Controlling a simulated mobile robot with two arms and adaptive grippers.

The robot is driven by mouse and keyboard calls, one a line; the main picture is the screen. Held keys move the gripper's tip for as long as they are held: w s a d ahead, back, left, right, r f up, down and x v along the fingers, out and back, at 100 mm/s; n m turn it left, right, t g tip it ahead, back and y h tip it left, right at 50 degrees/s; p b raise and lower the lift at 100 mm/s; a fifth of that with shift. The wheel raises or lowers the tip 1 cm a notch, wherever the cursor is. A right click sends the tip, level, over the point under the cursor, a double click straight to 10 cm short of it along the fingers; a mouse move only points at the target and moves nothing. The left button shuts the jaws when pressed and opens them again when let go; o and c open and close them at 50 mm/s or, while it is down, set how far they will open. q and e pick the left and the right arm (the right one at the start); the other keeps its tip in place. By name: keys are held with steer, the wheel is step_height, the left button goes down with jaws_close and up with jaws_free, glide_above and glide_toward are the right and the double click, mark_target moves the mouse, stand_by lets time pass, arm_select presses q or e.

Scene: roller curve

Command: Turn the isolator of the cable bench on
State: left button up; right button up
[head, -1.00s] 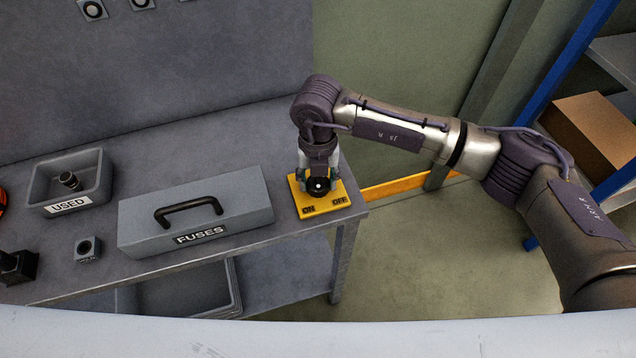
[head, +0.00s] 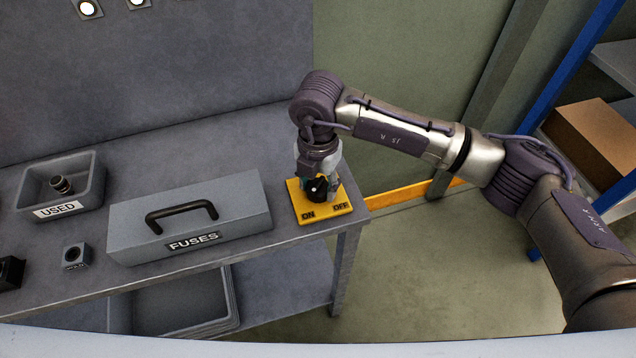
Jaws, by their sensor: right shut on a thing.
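The isolator is a yellow plate (head: 333,209) at the right front corner of the bench, marked ON at the left and OFF at the right. Its black rotary knob (head: 317,195) stands on the plate, and a white mark on it faces front left, toward ON. My right gripper (head: 319,180) points down from above and is shut on the knob, hiding the knob's back part. My left gripper is not in view. Round lamps (head: 87,8) on the back panel, at the top edge of the view, glow bright.
A grey FUSES box (head: 235,203) with a black handle stands left of the isolator. A USED tray (head: 88,200) holding a dark cylindrical part and a small grey block (head: 76,255) are farther left. Blue shelving (head: 570,75) with a brown carton (head: 595,130) stands at the right.

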mark_target(317, 183)
steer(key=shift+w+r, duration=0.15)
steer(key=o, duration=1.2)
steer(key=shift+c, duration=0.2)
step_height(317, 183, up, 12)
